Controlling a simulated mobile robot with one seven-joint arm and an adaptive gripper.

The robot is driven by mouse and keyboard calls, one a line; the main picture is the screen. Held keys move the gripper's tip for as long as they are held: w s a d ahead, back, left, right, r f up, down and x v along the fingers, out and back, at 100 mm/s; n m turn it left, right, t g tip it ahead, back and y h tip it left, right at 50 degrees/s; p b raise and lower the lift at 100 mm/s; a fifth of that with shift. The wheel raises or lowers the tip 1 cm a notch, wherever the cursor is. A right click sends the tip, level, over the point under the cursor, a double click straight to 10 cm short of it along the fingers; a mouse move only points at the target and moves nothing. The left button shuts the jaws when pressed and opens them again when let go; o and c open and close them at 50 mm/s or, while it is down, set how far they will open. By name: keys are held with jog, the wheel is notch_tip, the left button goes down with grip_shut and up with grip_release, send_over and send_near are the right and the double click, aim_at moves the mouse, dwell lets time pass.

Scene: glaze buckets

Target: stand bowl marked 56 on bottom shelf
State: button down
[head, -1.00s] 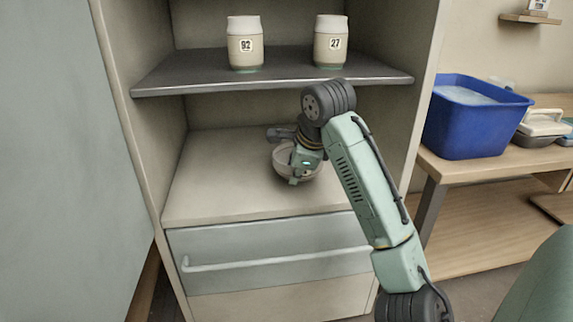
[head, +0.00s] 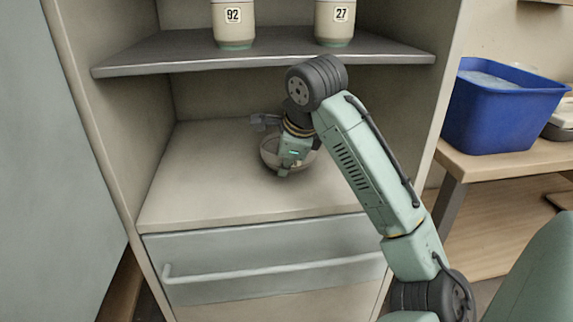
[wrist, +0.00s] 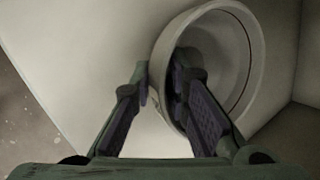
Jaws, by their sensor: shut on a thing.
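A pale bowl (head: 270,157) is in the lower compartment of the cabinet, at or just above the bottom shelf (head: 200,190). I cannot tell whether it touches the shelf. No number shows on it from here. My gripper (head: 284,168) points down at the bowl and hides part of it. In the wrist view my gripper (wrist: 165,95) has one finger outside and one inside the rim of the bowl (wrist: 255,50), shut on its wall.
A dark upper shelf (head: 150,55) is above my arm, with a jar marked 92 (head: 233,28) and a jar marked 27 (head: 335,25). Cabinet walls bound both sides. The bottom shelf's front and left are clear. A blue tub (head: 505,110) stands outside at right.

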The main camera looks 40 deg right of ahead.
jog(key=shift+a, duration=0.1)
jog(key=shift+f, duration=0.1)
jog(key=c, duration=1.5)
grip_release()
jog(key=shift+c, duration=0.2)
jog(key=shift+r, duration=0.25)
jog(key=p+v, duration=0.2)
jog(key=v, duration=0.5)
jog(key=shift+s, duration=0.15)
jog(key=shift+r, duration=0.15)
